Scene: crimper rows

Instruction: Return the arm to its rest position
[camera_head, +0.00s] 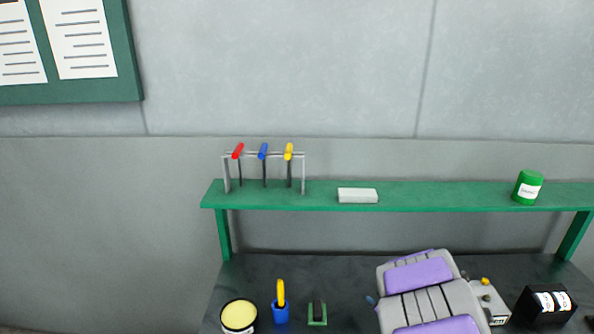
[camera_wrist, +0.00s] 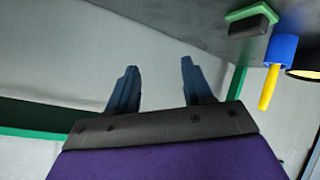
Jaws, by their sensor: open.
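My arm (camera_head: 430,295), grey with purple panels, shows at the lower right of the head view, over the dark bench top. In the wrist view my gripper (camera_wrist: 158,63) has its two dark blue fingers spread apart, with nothing between them. In the head view the arm's own links hide most of the gripper.
A green shelf (camera_head: 450,197) spans the dark bench (camera_head: 300,268). A rack (camera_head: 304,175) holds red, blue and yellow-handled tools. A white block (camera_head: 357,196) and green can (camera_head: 527,188) stand there. A yellow-topped tin (camera_head: 239,316), blue cup (camera_head: 281,314) and black box (camera_head: 545,306) flank my arm.

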